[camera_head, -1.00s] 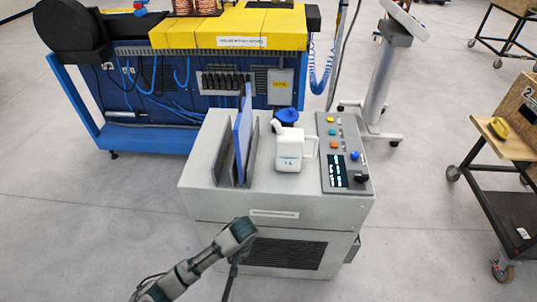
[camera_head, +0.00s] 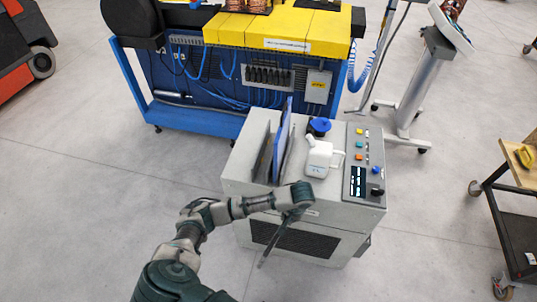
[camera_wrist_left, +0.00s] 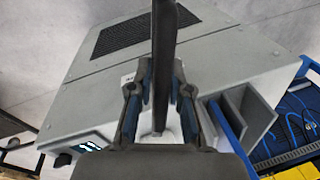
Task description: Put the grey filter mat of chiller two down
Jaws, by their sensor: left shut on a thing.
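My left gripper (camera_head: 292,212) is in front of the grey chiller cabinet (camera_head: 312,242). It is shut on a thin dark grey mat (camera_head: 270,244), which hangs down in front of the cabinet. In the left wrist view, the mat (camera_wrist_left: 163,50) is nearly edge-on between the fingers (camera_wrist_left: 160,100), its held end partly hidden by them. No support shows under it. A blue panel (camera_head: 286,130) stands upright in the grey slotted holder (camera_head: 262,135) on top of the cabinet. My right gripper is not in view.
A white jug (camera_head: 319,158), a blue cap (camera_head: 319,125) and a button panel (camera_head: 362,170) are on the cabinet top. A blue and yellow machine (camera_head: 285,42) stands behind. A trolley (camera_head: 515,205) is at the right. Open floor (camera_head: 90,200) lies to the left.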

